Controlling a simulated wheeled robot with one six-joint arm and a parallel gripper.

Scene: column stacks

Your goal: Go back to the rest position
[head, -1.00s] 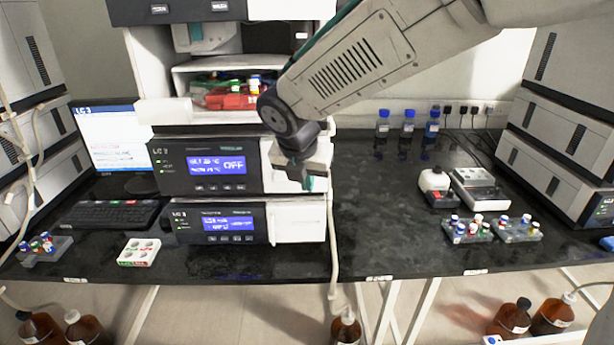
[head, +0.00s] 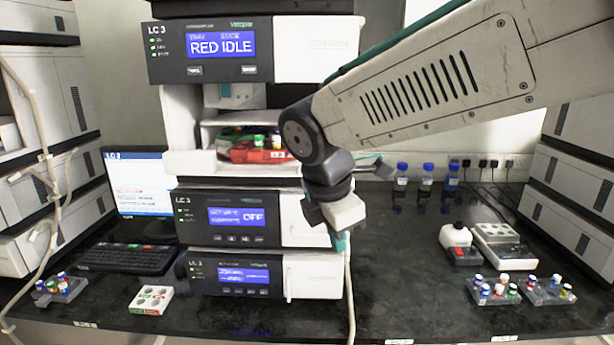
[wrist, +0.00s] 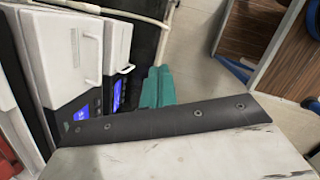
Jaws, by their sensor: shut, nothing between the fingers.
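My gripper (head: 340,240) hangs in front of the right side of the instrument stack, below my arm, in the head view. Its teal fingers point down and are closed together with nothing held. In the wrist view the teal fingers (wrist: 158,88) show beyond my gripper's body, with the stack's white doors to their left. The LC 3 stack (head: 315,215) stands on the black bench. Its upper display reads RED IDLE and a lower one reads OFF. An open bay in the stack holds a red tray (head: 258,155) with vials.
A white rack (head: 151,300) and a vial rack (head: 60,289) are at the bench's left. Two vial racks (head: 492,291) (head: 549,291) stand at the right, near a small device (head: 497,236). Blue-capped bottles (head: 426,178) line the back.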

